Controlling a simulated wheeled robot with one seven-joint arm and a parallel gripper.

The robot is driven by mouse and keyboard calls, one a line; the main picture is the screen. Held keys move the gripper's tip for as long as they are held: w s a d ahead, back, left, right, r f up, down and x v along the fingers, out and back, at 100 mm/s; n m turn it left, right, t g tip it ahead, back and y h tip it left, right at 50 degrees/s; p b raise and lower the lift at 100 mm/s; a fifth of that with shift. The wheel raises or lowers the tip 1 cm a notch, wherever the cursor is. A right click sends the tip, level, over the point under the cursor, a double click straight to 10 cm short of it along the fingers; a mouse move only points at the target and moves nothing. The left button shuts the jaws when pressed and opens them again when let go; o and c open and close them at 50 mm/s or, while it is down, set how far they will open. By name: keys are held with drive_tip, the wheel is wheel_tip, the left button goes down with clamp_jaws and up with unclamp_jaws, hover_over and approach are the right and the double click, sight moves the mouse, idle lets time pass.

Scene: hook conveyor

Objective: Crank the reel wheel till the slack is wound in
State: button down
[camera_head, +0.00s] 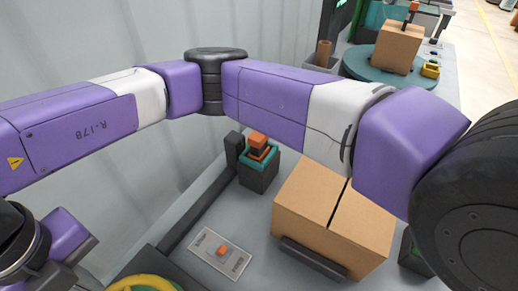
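A yellow curved rim (143,281) over a green part shows at the bottom edge, left of centre. It looks like a wheel, but most of it is cut off by the frame. I cannot tell if it is the reel wheel, and no crank handle or slack line can be made out. My purple and white arm crosses the view from left to right and leaves at the right edge. My gripper is not in view.
A cardboard box (305,222) stands on the grey surface under my arm. Left of it are a dark bin (259,175) with orange pieces and a plate with an orange switch (221,251). A teal turntable (358,66) carries another box (398,48). A corrugated wall stands behind.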

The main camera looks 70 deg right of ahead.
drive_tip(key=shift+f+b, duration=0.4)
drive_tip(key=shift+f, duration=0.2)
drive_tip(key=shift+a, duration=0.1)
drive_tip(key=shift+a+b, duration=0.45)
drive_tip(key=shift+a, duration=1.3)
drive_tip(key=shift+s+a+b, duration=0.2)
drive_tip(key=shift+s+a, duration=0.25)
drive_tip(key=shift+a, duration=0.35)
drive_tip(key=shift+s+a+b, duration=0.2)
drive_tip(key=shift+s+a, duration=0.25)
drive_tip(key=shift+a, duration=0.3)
